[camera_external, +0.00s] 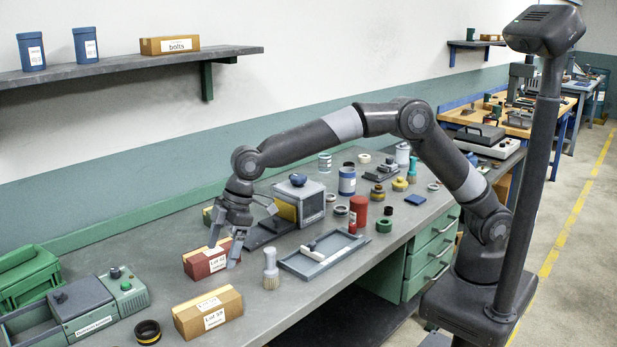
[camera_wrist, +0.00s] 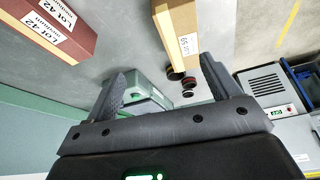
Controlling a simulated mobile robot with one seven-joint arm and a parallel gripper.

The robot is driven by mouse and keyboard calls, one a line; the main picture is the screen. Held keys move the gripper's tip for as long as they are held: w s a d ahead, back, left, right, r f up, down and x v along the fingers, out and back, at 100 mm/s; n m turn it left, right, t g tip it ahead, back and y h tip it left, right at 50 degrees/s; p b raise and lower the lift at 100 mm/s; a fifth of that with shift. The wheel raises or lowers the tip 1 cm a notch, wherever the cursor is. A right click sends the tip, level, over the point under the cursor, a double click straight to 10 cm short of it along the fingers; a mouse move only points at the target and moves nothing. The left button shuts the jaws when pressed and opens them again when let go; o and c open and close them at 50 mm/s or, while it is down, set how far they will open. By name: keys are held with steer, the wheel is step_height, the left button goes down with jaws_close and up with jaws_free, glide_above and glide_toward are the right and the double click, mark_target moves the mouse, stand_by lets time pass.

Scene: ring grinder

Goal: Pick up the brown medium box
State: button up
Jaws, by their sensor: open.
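A tan-brown box (camera_external: 208,313) with white labels reading "Lot 59" lies near the table's front edge. In the wrist view this box (camera_wrist: 181,35) is at the top centre, beyond and between the fingertips. A dark red-brown box (camera_external: 205,259) labelled "Lot 42" lies just behind it. In the wrist view the red-brown box (camera_wrist: 48,25) is at the upper left, its label also reading "medium". My gripper (camera_external: 223,252) points down, open and empty, its fingers overlapping the red-brown box in the external view; whether they touch it is unclear. Both fingers (camera_wrist: 163,72) show apart in the wrist view.
A brush (camera_external: 271,270) stands upright right of the boxes, beside a shallow grey tray (camera_external: 321,255). A green-grey device (camera_external: 92,308) and a dark ring (camera_external: 148,332) are to the left. Cans, rings and tools crowd the table further right.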

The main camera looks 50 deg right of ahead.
glide_toward(206, 302)
steer(key=shift+w+a+f+n+g, duration=0.2)
steer(key=shift+f+n+g, duration=0.15)
steer(key=shift+f, duration=0.35)
steer(key=x, duration=1)
steer(key=shift+w+a+f, duration=0.1)
steer(key=shift+a+f, duration=0.05)
steer(key=shift+f, duration=0.2)
steer(key=shift+c, duration=0.4)
steer(key=c, duration=1.4)
steer(key=shift+r, duration=0.1)
steer(key=shift+c, duration=0.2)
